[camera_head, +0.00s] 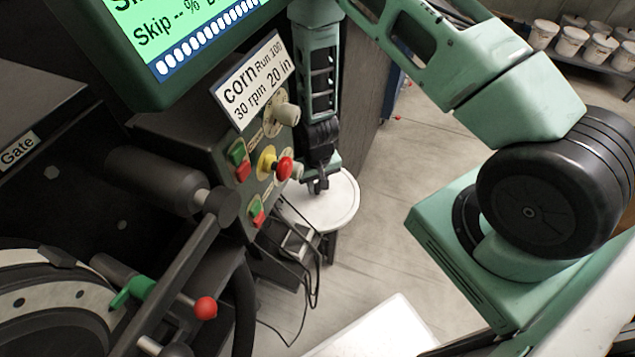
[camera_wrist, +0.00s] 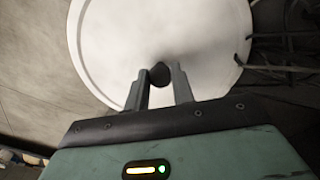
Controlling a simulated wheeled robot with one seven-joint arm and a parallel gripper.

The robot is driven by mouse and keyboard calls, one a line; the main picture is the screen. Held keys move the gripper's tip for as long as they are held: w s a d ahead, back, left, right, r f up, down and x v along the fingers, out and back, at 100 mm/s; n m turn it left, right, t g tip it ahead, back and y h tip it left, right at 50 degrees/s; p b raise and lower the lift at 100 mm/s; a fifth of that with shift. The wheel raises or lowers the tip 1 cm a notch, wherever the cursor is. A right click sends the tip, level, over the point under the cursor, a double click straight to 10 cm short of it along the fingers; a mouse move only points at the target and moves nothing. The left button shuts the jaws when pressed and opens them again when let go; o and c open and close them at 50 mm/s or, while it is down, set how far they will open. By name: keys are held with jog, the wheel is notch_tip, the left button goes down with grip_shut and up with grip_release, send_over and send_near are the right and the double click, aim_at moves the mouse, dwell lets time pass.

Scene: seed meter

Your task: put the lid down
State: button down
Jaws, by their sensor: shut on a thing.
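The lid (camera_head: 343,207) is a white round disc below my gripper, beside the control panel. It also shows large in the wrist view (camera_wrist: 205,45), with a pale raised rim and a small dark knob (camera_wrist: 160,74). My gripper (camera_head: 318,186) points down at the lid, and its two fingers (camera_wrist: 160,80) are shut on the knob. A dark leg-like part shows under the disc in the head view. The lid hides what is directly beneath it, so I cannot tell whether it touches anything.
The control panel (camera_head: 262,170) with knobs and buttons stands close left of my gripper. Dark cables (camera_head: 312,275) hang near the lid. A white flat surface (camera_head: 375,332) is at the bottom. White buckets (camera_head: 572,41) stand far right. Bare floor lies right of the lid.

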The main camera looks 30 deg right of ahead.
jog(key=shift+f, duration=0.2)
jog(key=c, duration=1.2)
grip_release()
jog(key=shift+r, duration=0.1)
